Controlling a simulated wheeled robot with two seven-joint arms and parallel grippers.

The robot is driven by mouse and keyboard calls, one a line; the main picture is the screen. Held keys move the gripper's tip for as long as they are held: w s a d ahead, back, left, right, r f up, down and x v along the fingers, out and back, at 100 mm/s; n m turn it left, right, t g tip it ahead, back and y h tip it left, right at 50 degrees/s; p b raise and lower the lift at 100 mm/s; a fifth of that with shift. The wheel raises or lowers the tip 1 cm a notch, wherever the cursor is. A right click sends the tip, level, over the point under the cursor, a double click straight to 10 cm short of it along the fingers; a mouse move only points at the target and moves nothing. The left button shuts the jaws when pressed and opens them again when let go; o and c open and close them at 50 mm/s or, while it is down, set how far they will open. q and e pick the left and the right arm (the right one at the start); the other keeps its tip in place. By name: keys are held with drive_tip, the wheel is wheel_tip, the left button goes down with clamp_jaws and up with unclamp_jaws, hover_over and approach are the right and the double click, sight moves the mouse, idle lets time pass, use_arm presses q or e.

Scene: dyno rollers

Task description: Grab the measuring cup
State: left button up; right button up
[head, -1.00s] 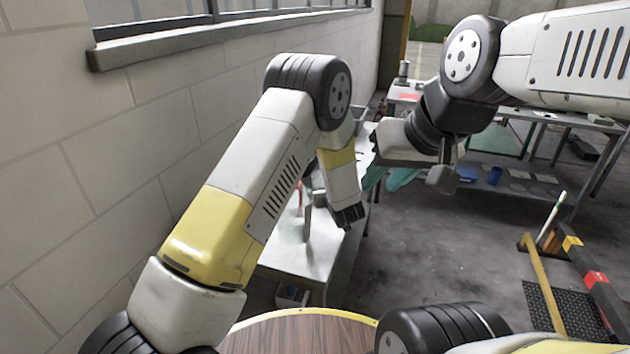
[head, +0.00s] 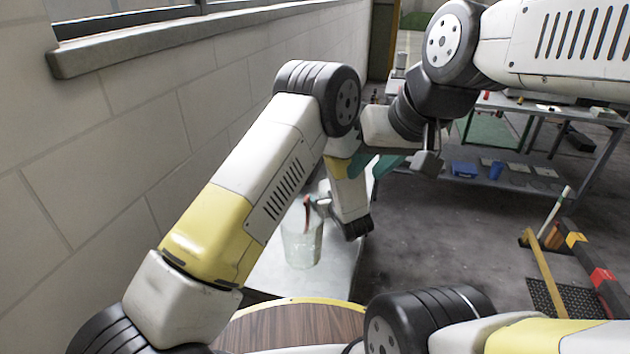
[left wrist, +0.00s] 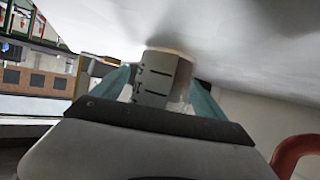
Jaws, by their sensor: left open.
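A clear glass measuring cup (head: 302,240) stands upright on the light bench, beside my left forearm in the head view. A dark and red part shows at its top, which is partly covered by my arm. A red curved piece is at that view's lower right. My right gripper (head: 384,166) shows teal fingers partly hidden behind my arms; its opening is unclear.
The light bench (head: 268,272) runs along the block wall at left. A round wooden top (head: 285,330) is in front. A grey table (head: 545,180) with blue containers stands at the back right. Open floor lies between, with a yellow bar (head: 545,283) at right.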

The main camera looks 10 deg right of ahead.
use_arm(q)
drive_tip(key=c, duration=1.5)
drive_tip(key=shift+r, duration=0.2)
